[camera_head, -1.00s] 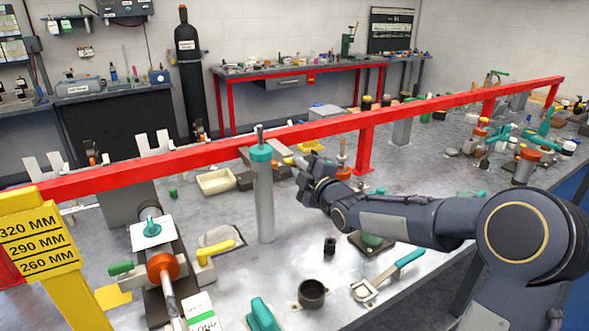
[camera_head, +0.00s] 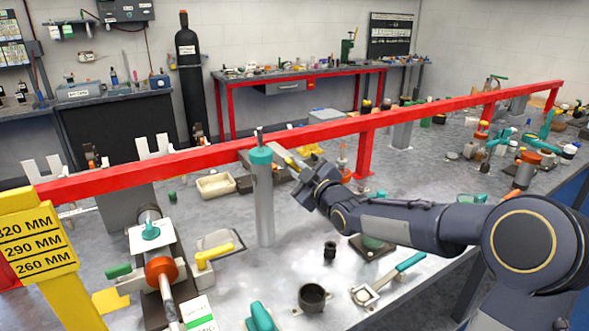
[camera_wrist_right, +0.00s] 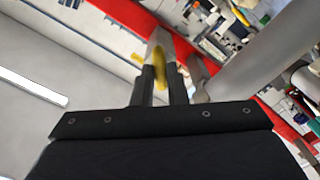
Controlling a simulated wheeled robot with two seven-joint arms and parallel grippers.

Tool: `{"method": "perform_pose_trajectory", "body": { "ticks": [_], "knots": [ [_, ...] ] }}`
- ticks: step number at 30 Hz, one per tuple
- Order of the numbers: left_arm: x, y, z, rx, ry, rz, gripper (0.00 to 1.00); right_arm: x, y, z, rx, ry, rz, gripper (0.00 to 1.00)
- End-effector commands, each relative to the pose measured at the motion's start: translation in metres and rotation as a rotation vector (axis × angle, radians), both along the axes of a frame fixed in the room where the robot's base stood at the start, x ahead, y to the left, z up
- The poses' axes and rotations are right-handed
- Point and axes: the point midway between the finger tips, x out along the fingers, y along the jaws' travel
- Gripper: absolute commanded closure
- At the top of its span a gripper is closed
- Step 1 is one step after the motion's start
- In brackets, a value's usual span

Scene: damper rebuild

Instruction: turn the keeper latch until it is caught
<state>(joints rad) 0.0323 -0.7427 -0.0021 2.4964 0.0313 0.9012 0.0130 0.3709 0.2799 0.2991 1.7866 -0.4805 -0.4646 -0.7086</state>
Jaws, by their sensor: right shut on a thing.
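The grey cylinder with a teal cap (camera_head: 262,205) stands upright in front of the red rail in the head view. My right gripper (camera_head: 292,166) is just right of its cap, at about cap height. In the right wrist view, the gripper (camera_wrist_right: 160,88) is shut on a small yellow and grey piece (camera_wrist_right: 159,66). The fingers hide part of this piece, and I cannot tell whether it is the keeper latch or whether it is caught. Whether the piece touches the cap is unclear. My left gripper is not in view.
The red rail (camera_head: 205,157) runs across the bench close behind the cylinder. A clamp with a teal handle (camera_head: 409,262), a black cup (camera_head: 313,297) and a fixture with an orange collar (camera_head: 161,268) stand nearer. A yellow height gauge (camera_head: 38,246) is at the left.

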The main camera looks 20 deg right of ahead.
Motion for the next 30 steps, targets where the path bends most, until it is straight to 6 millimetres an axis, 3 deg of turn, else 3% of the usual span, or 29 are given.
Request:
{"method": "perform_pose_trajectory", "body": {
  "ticks": [6, 17, 26, 27, 30],
  "knots": [
    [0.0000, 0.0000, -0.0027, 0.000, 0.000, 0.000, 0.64, -0.0002, -0.0001, -0.0016, 0.284, 0.043, 0.000, 1.00],
    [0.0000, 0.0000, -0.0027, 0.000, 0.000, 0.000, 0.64, -0.0002, 0.0000, -0.0016, 0.344, 0.052, 0.000, 1.00],
    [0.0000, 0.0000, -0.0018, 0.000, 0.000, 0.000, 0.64, -0.0002, -0.0003, -0.0016, 0.702, 0.102, -0.002, 1.00],
    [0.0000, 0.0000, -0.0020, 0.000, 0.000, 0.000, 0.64, -0.0002, 0.0001, -0.0016, 0.702, 0.101, -0.001, 0.83],
    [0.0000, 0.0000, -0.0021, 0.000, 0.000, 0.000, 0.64, -0.0001, 0.0001, -0.0013, 0.698, 0.100, -0.001, 0.70]
  ]
}}
